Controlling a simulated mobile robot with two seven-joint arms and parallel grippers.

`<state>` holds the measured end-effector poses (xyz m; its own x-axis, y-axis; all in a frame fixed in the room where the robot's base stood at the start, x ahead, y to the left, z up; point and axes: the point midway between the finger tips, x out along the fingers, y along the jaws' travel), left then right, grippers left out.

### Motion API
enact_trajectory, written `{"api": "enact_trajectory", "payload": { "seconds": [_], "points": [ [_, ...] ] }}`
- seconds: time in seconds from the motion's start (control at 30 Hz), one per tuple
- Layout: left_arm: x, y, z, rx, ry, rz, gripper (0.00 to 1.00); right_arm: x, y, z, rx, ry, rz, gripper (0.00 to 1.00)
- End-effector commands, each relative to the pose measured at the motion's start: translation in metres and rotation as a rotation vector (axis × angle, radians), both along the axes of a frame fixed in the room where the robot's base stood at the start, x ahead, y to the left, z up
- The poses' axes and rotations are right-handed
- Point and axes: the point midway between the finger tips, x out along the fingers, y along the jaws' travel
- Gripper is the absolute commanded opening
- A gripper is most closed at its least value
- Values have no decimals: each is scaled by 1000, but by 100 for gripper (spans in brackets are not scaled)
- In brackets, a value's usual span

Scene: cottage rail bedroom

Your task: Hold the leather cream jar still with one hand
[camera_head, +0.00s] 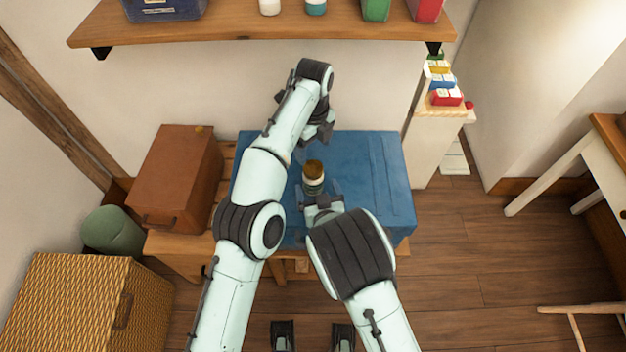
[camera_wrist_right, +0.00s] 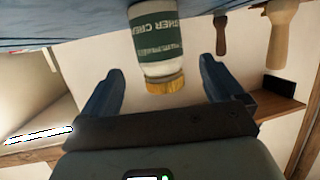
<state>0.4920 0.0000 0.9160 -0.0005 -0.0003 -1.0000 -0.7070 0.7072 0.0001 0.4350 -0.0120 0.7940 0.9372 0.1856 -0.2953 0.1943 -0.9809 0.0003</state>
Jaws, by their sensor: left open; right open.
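The leather cream jar (camera_head: 313,174) stands on a blue case (camera_head: 385,170). It has a gold-brown lid and a white body with a green label, partly readable in the right wrist view (camera_wrist_right: 158,45). My right gripper (camera_head: 319,191) is open just on the near side of the jar. In the right wrist view its two fingers lie to either side of the jar, with gaps visible. My left gripper (camera_head: 314,142) is open above the case, beyond the jar; its fingertips are partly hidden by its own wrist.
A brown leather box (camera_head: 175,175) sits left of the blue case on a wooden bench (camera_head: 180,250). A wall shelf (camera_head: 250,27) with bottles and boxes hangs behind. A narrow stand (camera_head: 432,130) with coloured items is at right. The case's right side is clear.

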Motion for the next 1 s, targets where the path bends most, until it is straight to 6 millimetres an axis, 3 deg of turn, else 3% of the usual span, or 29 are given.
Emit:
{"api": "enact_trajectory", "payload": {
  "seconds": [0.1, 0.3, 0.77, 1.0],
  "points": [
    [0, 0, 0, 0, 0, 0, 78, 22, 4, -7, -2, -1, 1, 94],
    [0, 0, 0, 0, 0, 0, 78, 47, 9, -15, -2, 1, 2, 94],
    [0, 0, 0, 0, 0, 0, 78, 57, 12, -19, 0, 2, 1, 94],
    [0, 0, 0, 0, 0, 0, 78, 57, 12, -18, 0, 1, 1, 16]
  ]
}}
